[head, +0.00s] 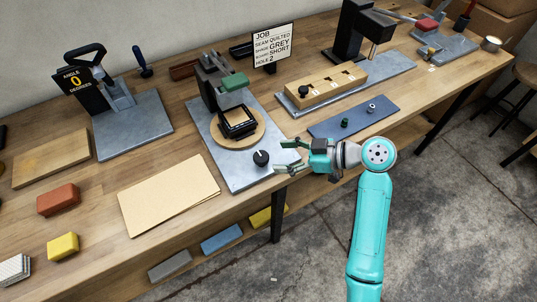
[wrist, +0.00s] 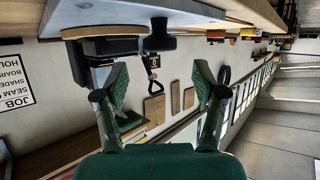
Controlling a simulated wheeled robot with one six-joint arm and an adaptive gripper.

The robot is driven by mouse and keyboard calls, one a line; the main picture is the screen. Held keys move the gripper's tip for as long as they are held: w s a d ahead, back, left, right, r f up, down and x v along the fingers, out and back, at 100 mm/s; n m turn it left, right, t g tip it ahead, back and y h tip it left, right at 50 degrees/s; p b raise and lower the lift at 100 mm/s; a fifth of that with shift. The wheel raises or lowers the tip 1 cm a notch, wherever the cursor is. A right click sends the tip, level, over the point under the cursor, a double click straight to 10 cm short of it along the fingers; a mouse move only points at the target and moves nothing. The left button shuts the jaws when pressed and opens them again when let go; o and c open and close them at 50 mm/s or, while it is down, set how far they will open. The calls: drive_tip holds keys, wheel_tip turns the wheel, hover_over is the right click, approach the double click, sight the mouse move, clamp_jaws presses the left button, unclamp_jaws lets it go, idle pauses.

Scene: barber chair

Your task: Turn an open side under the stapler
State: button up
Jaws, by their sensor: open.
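The stapler (head: 232,82) stands on a grey metal base plate (head: 231,174), with a green pad on its head. The frame sits partly under the head. A black knob (head: 261,157) with a white mark is at the plate's front right. My gripper (head: 284,156) is open and empty, just right of the knob near the bench edge. In the tilted wrist view, my open fingers (wrist: 158,72) show with the dark knob (wrist: 150,43) beyond them.
A job card (head: 272,47) reads quilted, grey, short, hole 2. A tan sheet (head: 168,193) lies left of the plate. A wooden block fixture (head: 325,84) and a blue-grey mat (head: 353,117) are to the right. An angle gauge (head: 76,90) reads 0 degrees.

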drive_tip(key=shift+v, duration=2.5)
